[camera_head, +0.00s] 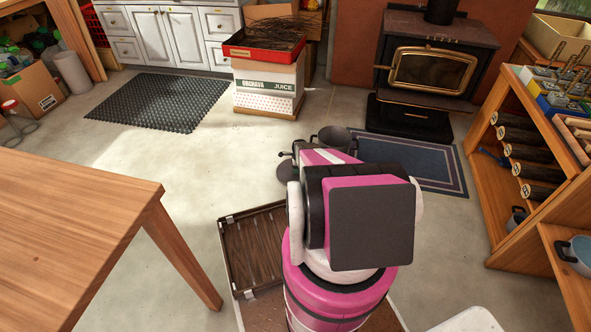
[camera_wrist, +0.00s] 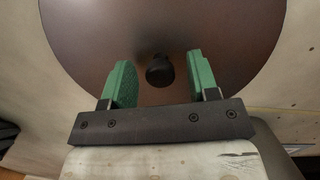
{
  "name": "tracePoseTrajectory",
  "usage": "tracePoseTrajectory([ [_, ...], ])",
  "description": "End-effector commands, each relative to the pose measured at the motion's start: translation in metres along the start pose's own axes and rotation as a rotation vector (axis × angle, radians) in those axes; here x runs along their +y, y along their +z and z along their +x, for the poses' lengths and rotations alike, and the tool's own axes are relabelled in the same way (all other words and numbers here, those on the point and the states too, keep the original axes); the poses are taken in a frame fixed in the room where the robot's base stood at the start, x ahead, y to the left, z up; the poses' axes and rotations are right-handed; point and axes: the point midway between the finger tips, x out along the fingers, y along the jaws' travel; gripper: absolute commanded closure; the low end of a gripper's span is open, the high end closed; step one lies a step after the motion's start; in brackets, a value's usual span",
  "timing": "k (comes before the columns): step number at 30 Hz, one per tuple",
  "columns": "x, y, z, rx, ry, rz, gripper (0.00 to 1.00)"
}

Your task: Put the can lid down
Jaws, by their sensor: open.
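The can lid is a round, dark brown disc (camera_wrist: 215,45) with a black knob (camera_wrist: 160,70) in the wrist view. My gripper (camera_wrist: 162,78) is open, with one green finger on each side of the knob and a gap visible on both sides. In the head view a dark grey disc (camera_head: 297,174), likely the lid, shows low beside my arm. My gripper there is mostly hidden behind my arm. I cannot tell exactly what the lid rests on. A grey round vessel (camera_head: 334,137) stands just beyond it, at the mat's edge.
A blue mat (camera_head: 425,170) lies before the black stove (camera_head: 428,72). A wooden table (camera_head: 70,225) is at left, and a shelf with logs (camera_head: 530,150) at right. A brown slatted tray (camera_head: 250,245) is near my base. A juice box (camera_head: 268,85) stands behind.

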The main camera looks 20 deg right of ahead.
Motion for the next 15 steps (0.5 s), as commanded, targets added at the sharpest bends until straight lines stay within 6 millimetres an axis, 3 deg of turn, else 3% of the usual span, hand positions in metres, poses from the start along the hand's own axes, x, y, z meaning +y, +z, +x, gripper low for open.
tracePoseTrajectory([
  [5,0.002,0.0,-0.022,0.0,-0.001,0.0,0.45],
  [15,0.002,0.0,-0.089,0.0,-0.001,0.0,0.45],
])
